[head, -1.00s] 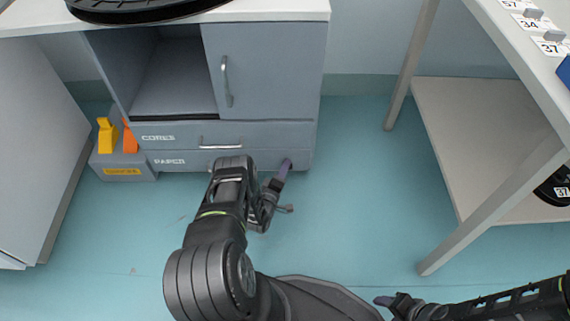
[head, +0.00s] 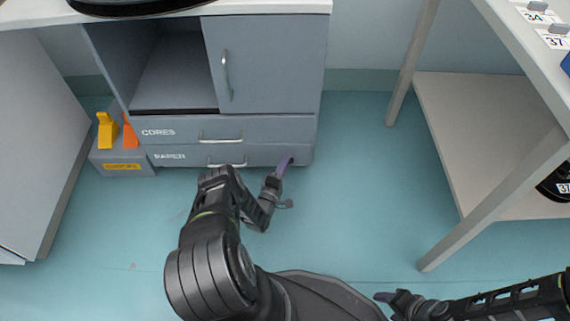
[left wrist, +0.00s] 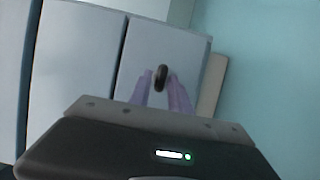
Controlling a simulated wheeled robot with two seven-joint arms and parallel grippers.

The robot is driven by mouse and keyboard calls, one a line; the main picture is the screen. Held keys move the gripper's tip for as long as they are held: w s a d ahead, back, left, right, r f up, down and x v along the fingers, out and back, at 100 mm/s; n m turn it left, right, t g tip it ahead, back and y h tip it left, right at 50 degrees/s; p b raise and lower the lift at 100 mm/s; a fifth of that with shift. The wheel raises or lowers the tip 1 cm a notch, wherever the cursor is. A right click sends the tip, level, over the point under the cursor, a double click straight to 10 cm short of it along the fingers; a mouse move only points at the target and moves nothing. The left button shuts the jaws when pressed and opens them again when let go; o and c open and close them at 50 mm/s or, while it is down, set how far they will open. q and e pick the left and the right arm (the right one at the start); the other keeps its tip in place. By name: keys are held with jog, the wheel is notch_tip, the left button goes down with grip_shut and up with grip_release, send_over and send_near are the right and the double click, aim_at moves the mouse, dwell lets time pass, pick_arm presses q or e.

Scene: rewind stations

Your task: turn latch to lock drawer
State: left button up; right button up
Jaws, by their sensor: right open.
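The grey cabinet has a lower drawer (head: 190,156) marked PAPER, which looks closed. My left gripper (head: 284,165) is at the right end of that drawer's front, purple fingers pointing at it. In the left wrist view a dark oval latch (left wrist: 160,77) stands upright on the grey front. The purple fingertips of my left gripper (left wrist: 160,84) are on either side of it, a narrow gap apart. I cannot tell whether they touch it. The latch is hidden in the head view. My right gripper (head: 388,299) is open and low at the bottom right, away from the cabinet.
Above is a drawer marked CORES (head: 180,132), with a cabinet door (head: 265,65) and an open shelf over it. A grey box (head: 115,165) with yellow and orange pieces stands left of the cabinet. A table with a lower shelf (head: 470,130) is at right. The floor between is clear.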

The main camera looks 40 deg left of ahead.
pick_arm(q)
jog(key=shift+o, duration=1)
jog(key=shift+d, duration=0.1)
jog(key=p+v, duration=0.4)
jog(key=v, duration=0.3)
jog(key=shift+s, duration=0.3)
jog(key=shift+d, duration=0.15)
